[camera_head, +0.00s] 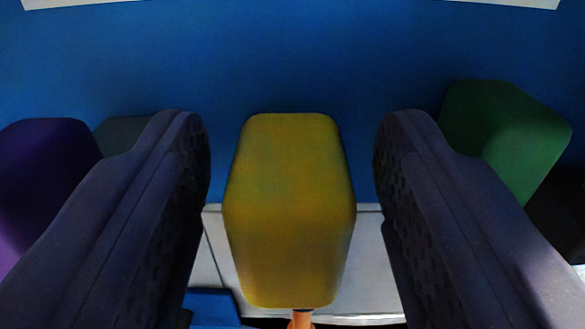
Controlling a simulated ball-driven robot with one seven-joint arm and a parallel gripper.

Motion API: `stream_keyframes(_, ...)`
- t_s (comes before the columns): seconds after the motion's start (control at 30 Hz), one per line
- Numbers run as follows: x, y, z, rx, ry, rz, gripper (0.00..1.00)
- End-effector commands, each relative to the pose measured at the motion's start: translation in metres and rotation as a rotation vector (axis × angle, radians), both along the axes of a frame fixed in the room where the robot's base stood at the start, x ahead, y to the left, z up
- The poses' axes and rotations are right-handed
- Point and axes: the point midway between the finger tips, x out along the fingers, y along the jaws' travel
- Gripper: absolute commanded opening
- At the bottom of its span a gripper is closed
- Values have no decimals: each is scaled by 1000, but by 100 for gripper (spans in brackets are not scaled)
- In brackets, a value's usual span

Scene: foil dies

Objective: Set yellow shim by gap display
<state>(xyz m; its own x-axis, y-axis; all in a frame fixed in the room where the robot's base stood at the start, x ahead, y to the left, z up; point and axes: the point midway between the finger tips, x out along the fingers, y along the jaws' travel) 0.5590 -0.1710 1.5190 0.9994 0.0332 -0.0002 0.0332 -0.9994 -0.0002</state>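A yellow block (288,200), which looks like the yellow shim, shows in the middle of the head camera view. My gripper (291,150) is open, with one dark finger on each side of the block. A gap shows between the block and each finger, so neither touches it. An orange piece (302,319) shows just below the block at the bottom edge; I cannot tell whether it joins the block. I cannot make out a gap display.
A purple block (48,175) is at the left, partly behind the left finger, with a dark grey block (128,132) beside it. A green block (505,135) is at the right, beyond the right finger. A blue surface (290,55) fills the back.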

Motion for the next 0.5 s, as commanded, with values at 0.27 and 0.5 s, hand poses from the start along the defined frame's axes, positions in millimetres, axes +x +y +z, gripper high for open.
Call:
stream_keyframes(0.27, -11, -1, 0, -1, 0, -1, 55)
stream_keyframes(0.5, -56, -2, -1, -2, -1, -2, 55)
